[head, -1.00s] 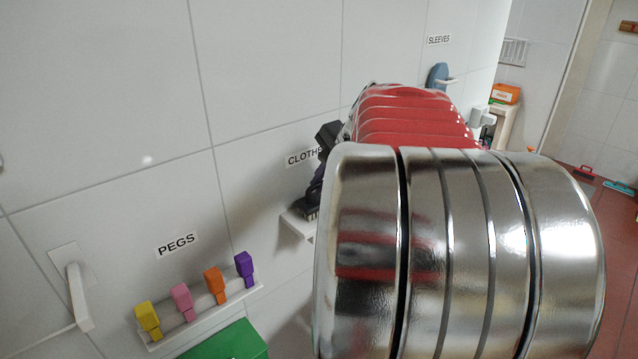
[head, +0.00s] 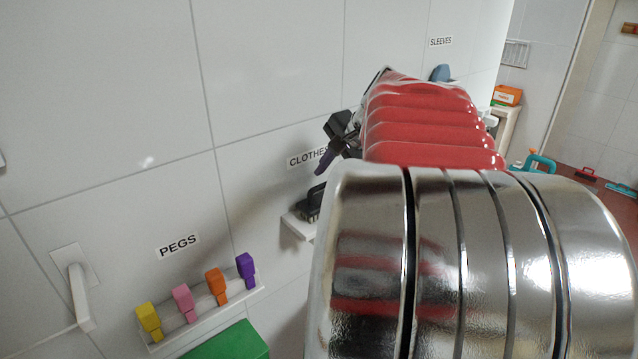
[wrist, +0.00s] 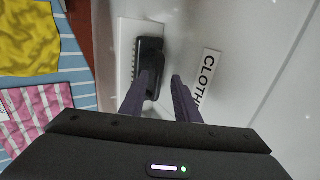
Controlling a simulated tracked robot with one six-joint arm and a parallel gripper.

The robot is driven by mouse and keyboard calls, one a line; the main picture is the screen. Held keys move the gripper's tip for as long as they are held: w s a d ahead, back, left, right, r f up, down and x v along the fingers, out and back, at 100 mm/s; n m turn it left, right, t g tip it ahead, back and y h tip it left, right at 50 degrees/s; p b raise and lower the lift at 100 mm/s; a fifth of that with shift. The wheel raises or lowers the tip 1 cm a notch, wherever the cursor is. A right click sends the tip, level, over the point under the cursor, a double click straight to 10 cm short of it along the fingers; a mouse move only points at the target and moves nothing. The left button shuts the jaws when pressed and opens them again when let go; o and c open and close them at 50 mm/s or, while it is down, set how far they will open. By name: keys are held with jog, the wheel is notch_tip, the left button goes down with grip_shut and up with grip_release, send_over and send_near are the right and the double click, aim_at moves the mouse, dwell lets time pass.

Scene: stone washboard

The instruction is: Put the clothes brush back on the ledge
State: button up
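The dark clothes brush (head: 309,206) rests on the small white ledge (head: 298,228) under the "CLOTHES" label. The wrist view also shows the brush (wrist: 149,50) lying along the white ledge (wrist: 126,48). My gripper (head: 323,166) is just above the brush in the head view, apart from it. In the wrist view my gripper (wrist: 162,77) has its two dark purple fingers spread with nothing between them. The left finger overlaps the near part of the brush in that view. My arm hides part of the ledge's right side in the head view.
A lower shelf holds several coloured pegs (head: 198,296) at left, above a green box (head: 228,342). A wall lever (head: 80,295) sticks out further left. Cloths on a blue striped surface (wrist: 82,73) show in the wrist view. The wall above the label is clear.

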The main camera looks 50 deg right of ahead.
jog(key=v, duration=0.8)
jog(key=shift+s+r, duration=0.15)
jog(key=shift+r, duration=0.05)
dwell(0.3)
